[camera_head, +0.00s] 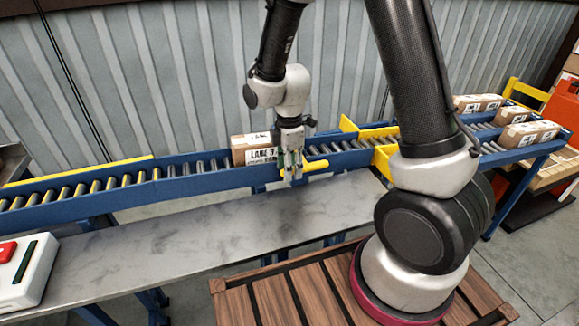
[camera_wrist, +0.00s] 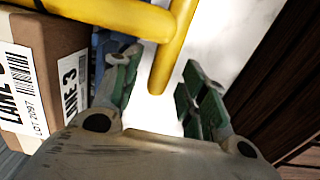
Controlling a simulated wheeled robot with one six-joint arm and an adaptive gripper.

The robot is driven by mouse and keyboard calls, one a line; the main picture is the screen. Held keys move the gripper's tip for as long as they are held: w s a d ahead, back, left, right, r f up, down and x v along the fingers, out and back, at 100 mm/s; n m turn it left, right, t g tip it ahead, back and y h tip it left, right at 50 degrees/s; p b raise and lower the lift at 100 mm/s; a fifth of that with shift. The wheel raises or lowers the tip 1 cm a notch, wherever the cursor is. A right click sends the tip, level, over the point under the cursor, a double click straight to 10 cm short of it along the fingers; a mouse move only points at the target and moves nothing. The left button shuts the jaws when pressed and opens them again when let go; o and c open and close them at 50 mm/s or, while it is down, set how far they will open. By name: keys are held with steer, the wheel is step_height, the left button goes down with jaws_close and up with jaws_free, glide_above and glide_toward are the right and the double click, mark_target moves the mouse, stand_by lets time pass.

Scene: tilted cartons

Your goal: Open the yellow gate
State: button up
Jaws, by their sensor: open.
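The yellow gate's bar (camera_head: 318,165) lies across the blue roller conveyor. In the wrist view, a thick yellow bar (camera_wrist: 105,14) crosses the top left, and a yellow handle (camera_wrist: 172,52) reaches down from it between my fingers. My gripper (camera_head: 291,172) is at the near side of the conveyor, at the bar's left end. In the wrist view my gripper (camera_wrist: 158,82) is open, with a green-padded finger on each side of the handle. Whether either finger touches it is unclear. My gripper hides part of the bar in the head view.
A carton labelled LANE 3 (camera_head: 252,150) stands on the conveyor (camera_head: 130,200), just left of my gripper; it is also close in the wrist view (camera_wrist: 50,75). Yellow guides (camera_head: 380,140) and several more cartons (camera_head: 520,135) are to the right. A grey bench (camera_head: 200,240) runs in front.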

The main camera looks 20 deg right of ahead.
steer(key=shift+f, duration=0.1)
jaws_close()
stand_by(0.3)
